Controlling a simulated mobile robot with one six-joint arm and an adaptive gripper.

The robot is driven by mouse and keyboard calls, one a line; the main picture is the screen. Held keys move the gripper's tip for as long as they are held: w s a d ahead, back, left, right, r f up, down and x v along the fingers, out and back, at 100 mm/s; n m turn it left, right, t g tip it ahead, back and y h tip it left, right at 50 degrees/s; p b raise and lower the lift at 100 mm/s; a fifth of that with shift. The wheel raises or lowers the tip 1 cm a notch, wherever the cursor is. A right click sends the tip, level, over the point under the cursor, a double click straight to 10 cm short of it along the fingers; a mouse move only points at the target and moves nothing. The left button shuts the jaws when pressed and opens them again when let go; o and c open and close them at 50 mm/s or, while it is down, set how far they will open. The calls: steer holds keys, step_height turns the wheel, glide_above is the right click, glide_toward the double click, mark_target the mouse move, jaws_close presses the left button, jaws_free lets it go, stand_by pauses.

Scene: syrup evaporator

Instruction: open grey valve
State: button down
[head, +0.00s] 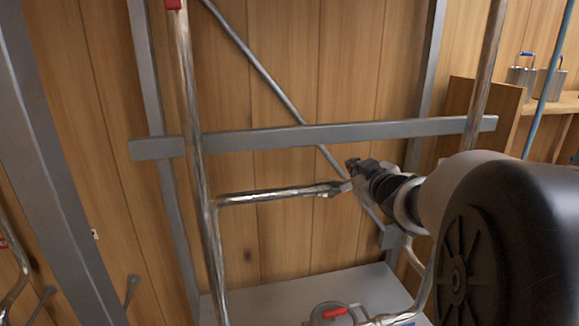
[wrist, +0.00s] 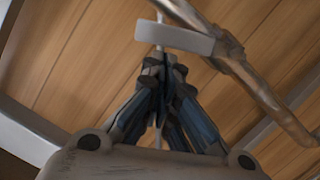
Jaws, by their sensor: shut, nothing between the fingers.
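The grey valve shows as a short flat grey lever (head: 345,187) at the right end of a horizontal metal pipe (head: 270,196) in the head view. In the wrist view the pale grey lever (wrist: 174,38) lies just beyond my fingertips, beside the pipe (wrist: 245,68). My gripper (head: 353,164) is shut and empty, close to the lever in the head view. My gripper (wrist: 163,68) also shows in the wrist view with its fingers together. I cannot tell whether the fingertips touch the lever.
A grey crossbar (head: 310,134) runs behind the pipe, with a vertical pipe (head: 190,130) at left. A red handle (head: 335,312) sits low on a pan-like part (head: 322,322). Metal cans (head: 521,76) stand on a shelf at right. Wooden walls close the back.

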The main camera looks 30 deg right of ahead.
steer(key=d+f+m+y+p, duration=0.1)
steer(key=d+f+m+p, duration=0.1)
steer(key=p, duration=0.2)
steer(key=shift+s+d+f+p, duration=0.2)
steer(key=shift+d+f+p, duration=0.1)
steer(key=shift+p, duration=0.1)
